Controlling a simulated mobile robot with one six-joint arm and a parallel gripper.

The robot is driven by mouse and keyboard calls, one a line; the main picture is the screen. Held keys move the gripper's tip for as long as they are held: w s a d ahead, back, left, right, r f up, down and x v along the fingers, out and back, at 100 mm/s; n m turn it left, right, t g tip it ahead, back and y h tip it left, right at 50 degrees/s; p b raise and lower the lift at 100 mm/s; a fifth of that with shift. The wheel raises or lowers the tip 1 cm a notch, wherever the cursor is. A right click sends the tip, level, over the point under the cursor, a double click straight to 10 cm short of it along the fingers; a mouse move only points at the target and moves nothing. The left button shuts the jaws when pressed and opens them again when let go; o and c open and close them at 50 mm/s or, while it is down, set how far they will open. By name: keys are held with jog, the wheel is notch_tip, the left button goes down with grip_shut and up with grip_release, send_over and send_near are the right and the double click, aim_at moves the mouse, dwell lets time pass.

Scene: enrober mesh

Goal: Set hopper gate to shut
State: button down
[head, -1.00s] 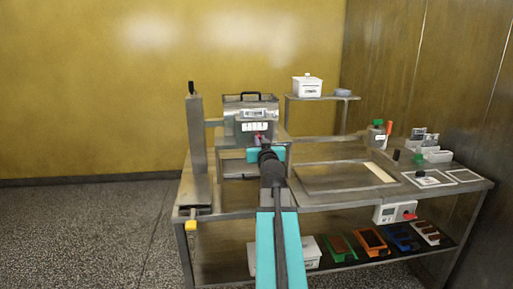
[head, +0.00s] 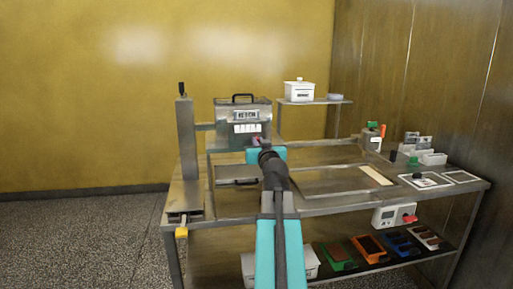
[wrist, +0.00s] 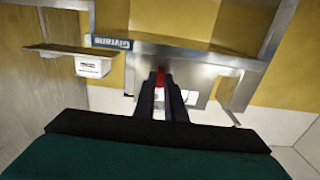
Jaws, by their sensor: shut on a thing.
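The hopper (head: 228,126) is a metal box with a black top handle, a name plate and a pale marked scale (head: 246,128) on its front. A small reddish handle (head: 257,141) shows just below the scale's right end. My gripper (wrist: 160,78) is at the hopper front, shut on a red handle (wrist: 160,76) that shows between its dark fingertips in the wrist view. In the head view my teal wrist hides most of the fingers. The gate plate itself cannot be made out.
The metal bench (head: 320,205) carries a post (head: 187,140) left of the hopper and a recessed tray frame (head: 345,180) at right. A white box (head: 299,92) stands on a raised shelf behind. Coloured trays (head: 370,248) lie on the lower shelf.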

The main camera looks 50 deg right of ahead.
jog(key=shift+s+d, duration=0.1)
jog(key=shift+s, duration=0.1)
jog(key=c, duration=1.8)
grip_release()
jog(key=shift+s, duration=0.15)
jog(key=b+v, duration=0.2)
jog(key=v, duration=0.4)
jog(key=shift+f, duration=0.2)
jog(key=shift+b, duration=0.5)
